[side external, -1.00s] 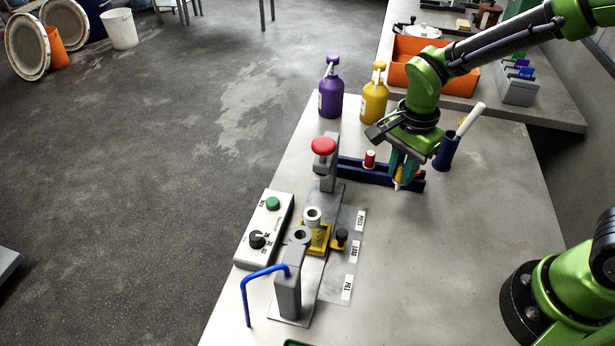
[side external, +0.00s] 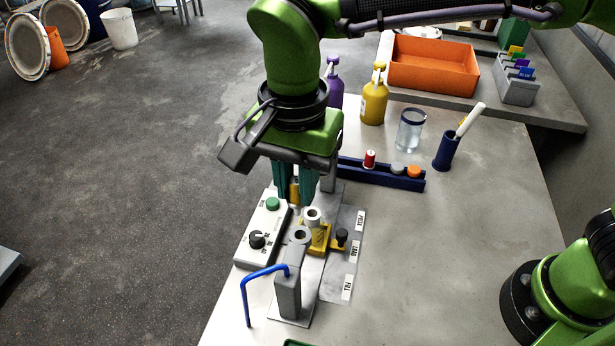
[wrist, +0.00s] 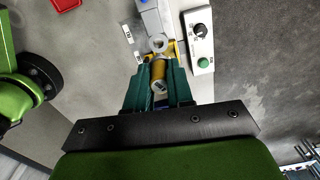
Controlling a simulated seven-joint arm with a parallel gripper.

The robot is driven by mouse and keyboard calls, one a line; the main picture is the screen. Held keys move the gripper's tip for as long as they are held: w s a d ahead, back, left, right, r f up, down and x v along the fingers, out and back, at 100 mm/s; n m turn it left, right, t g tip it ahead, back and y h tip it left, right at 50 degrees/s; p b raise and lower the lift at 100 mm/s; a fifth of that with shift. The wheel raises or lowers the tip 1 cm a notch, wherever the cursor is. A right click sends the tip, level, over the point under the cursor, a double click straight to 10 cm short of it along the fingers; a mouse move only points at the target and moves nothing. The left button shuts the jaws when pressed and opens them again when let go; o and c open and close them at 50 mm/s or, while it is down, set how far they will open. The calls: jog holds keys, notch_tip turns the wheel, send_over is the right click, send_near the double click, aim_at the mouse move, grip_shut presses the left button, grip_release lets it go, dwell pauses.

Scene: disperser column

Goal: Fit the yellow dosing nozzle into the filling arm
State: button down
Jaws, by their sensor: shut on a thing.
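My gripper (side external: 292,185) is shut on the yellow dosing nozzle (side external: 294,192). The nozzle also shows between the teal fingers in the wrist view (wrist: 159,72). My gripper hangs behind and left of the filling arm (side external: 289,288), a grey post with a round hole (side external: 300,236) in its top and a blue hose. The nozzle is apart from that hole. A yellow holder (side external: 321,246) carrying a white ring (side external: 313,215) sits just behind the filling arm. The ring also shows ahead of the nozzle in the wrist view (wrist: 160,44).
A control box (side external: 262,235) with a green button and black knob stands left of the filling arm. A dark blue rack (side external: 384,177) holds red, grey and orange pieces. Bottles, a glass jar (side external: 409,132) and a pen cup (side external: 446,152) stand behind.

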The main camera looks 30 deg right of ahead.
aim_at(300, 214)
jog(key=shift+s+f, duration=0.1)
jog(key=shift+f, duration=1.85)
jog(key=shift+d+f, duration=0.1)
jog(key=shift+f, duration=1.9)
dwell(0.5)
dwell(0.5)
jog(key=shift+c, duration=1.8)
grip_release()
jog(key=shift+r, duration=3.55)
